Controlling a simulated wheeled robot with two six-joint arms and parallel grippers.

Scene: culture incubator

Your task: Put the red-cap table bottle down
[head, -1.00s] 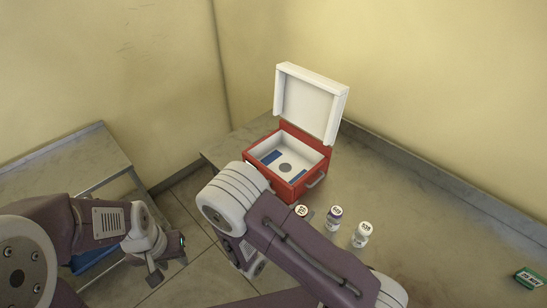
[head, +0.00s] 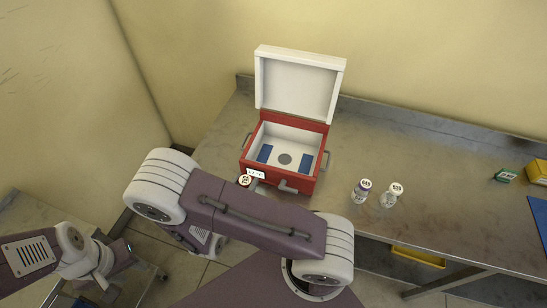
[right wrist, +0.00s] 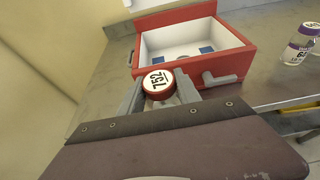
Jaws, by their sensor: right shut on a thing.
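The red-cap bottle shows its round cap, marked 752, in the right wrist view (right wrist: 158,84); in the head view it shows as a small round top (head: 245,180) by the front left corner of the red box. My right gripper (right wrist: 160,92) is shut on it, one finger on each side. The bottle's body is mostly hidden below the cap, so I cannot tell whether it touches anything underneath. My left gripper (head: 122,268) is at the lower left, away from the bottles; its jaws are too unclear to judge.
The open red box (head: 268,178) with a white lid stands on the grey table (head: 425,150). A purple-cap bottle (head: 362,191) and a white-cap bottle (head: 391,194) stand to its right. A green item (head: 505,175) and a yellow box (head: 538,172) lie further right.

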